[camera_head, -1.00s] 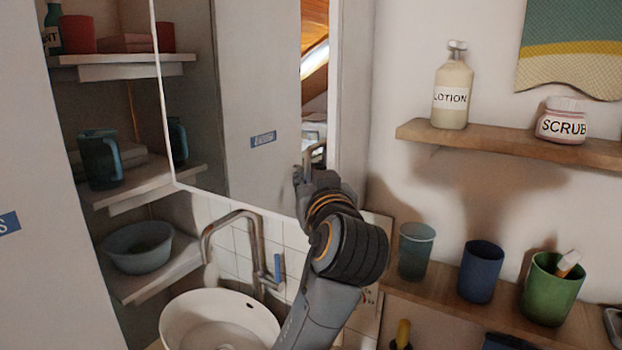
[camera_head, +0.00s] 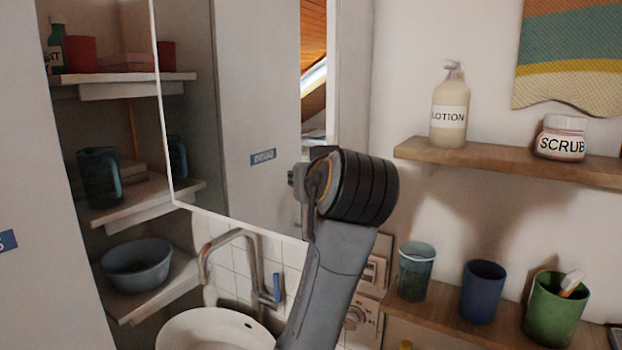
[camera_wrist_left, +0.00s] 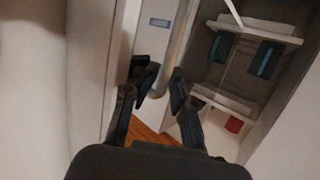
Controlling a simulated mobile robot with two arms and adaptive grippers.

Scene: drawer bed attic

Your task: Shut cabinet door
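A mirrored cabinet door (camera_head: 245,100) hangs above the sink in the head view, with a thin white edge; how far it stands open is unclear. It reflects a pale panel with a blue label. My left gripper (camera_head: 300,182) is by the mirror's lower right part, its fingers mostly hidden behind my thick black wrist. In the left wrist view my left gripper (camera_wrist_left: 158,88) has its fingers apart, with a pale bar-like shape showing between them; contact with it is unclear. My right gripper is not in view.
A white sink (camera_head: 215,330) and faucet (camera_head: 262,270) are below the mirror. Shelves with a blue bowl (camera_head: 138,265) are at left. Lotion (camera_head: 449,110) and scrub (camera_head: 561,138) stand on a right wall shelf (camera_head: 480,155), above several cups.

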